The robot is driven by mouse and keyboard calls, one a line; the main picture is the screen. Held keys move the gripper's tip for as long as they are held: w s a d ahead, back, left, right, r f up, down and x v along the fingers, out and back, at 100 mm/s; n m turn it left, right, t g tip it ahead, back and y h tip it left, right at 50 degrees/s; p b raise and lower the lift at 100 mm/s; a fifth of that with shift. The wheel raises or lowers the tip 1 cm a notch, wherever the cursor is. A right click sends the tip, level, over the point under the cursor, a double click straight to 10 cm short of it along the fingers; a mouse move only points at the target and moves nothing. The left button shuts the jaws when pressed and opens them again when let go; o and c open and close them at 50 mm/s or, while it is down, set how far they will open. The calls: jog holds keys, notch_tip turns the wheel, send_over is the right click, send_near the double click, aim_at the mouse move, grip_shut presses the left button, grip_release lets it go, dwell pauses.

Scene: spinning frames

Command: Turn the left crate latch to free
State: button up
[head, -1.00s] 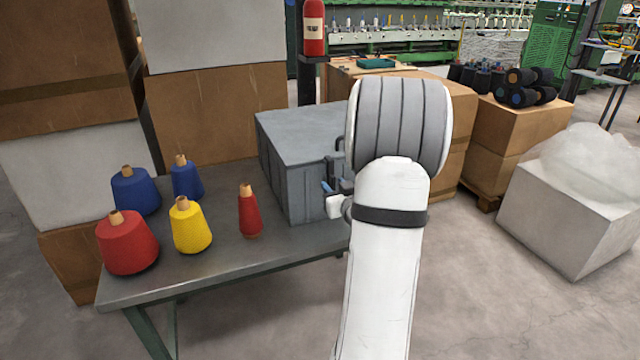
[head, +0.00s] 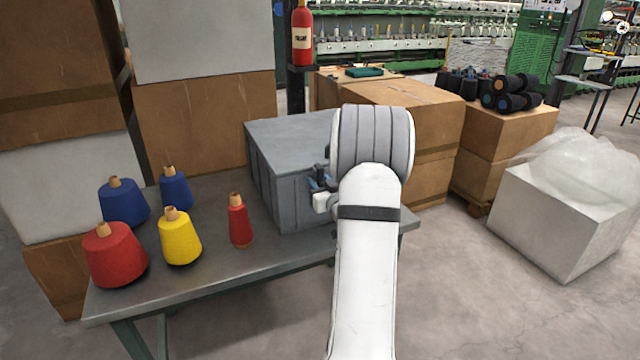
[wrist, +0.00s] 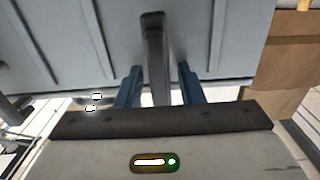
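The grey crate (head: 282,150) stands on the table at its right end. In the wrist view, the crate's ribbed wall (wrist: 90,40) fills the upper part. A dark upright latch handle (wrist: 153,35) stands out from this wall. My gripper (wrist: 160,78) has its two blue fingers on either side of the handle's lower part, with a gap on the right side and a narrower one on the left. It is open. In the head view, my gripper (head: 318,186) is at the crate's front face, and my arm hides the right part of that face.
Cones of yarn stand left of the crate: a red one (head: 115,258), a yellow one (head: 180,240), a small red one (head: 239,222) and two blue ones behind. Cardboard boxes (head: 205,125) rise behind the table (head: 215,268).

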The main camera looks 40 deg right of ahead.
grip_shut()
dwell(0.5)
